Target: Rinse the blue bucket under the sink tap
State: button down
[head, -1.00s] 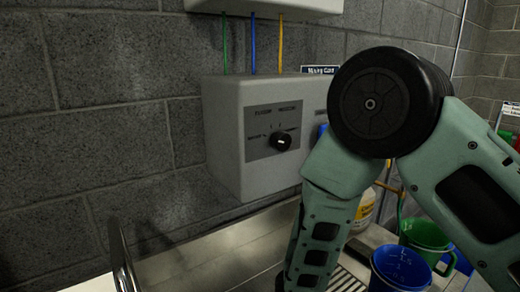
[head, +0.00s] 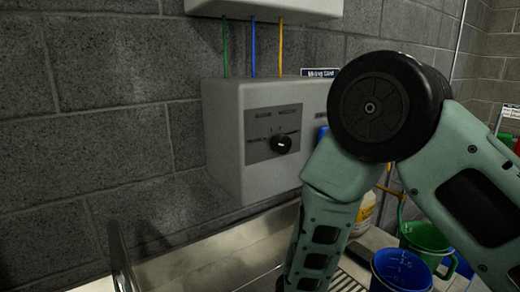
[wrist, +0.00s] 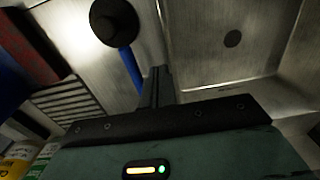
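The blue bucket (head: 400,272) stands upright at the lower right of the head view, beside the drainboard slots; its lower part is cut off. The steel sink shows in the wrist view, with a round dark drain (wrist: 232,38) in its basin. A curved metal piece (head: 120,262) rises at the lower left of the head view; I cannot tell whether it is the tap. My gripper (wrist: 158,75) points over the sink area in the wrist view. Its fingers look close together, with no bucket between them. It is out of the head view, below my forearm.
A green bucket (head: 425,238) stands just behind the blue one. A grey dispenser box (head: 255,125) with a black knob hangs on the block wall. A black round-headed tool with a blue handle (wrist: 133,68) lies near my fingers. Ridged drainboard (wrist: 62,98) is at left.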

dwell(0.3)
notch_tip(320, 180, down, 3)
jog(key=b, duration=0.3)
jog(key=shift+f, duration=0.2)
jog(key=shift+r, duration=0.1)
jog(key=shift+d, duration=0.1)
jog(key=shift+w+d+b, duration=0.25)
jog(key=shift+d+b, duration=0.1)
jog(key=shift+d, duration=0.55)
jog(key=shift+w+d, duration=0.25)
jog(key=shift+d, duration=0.25)
jog(key=shift+w+d, duration=0.25)
jog(key=shift+d, duration=0.2)
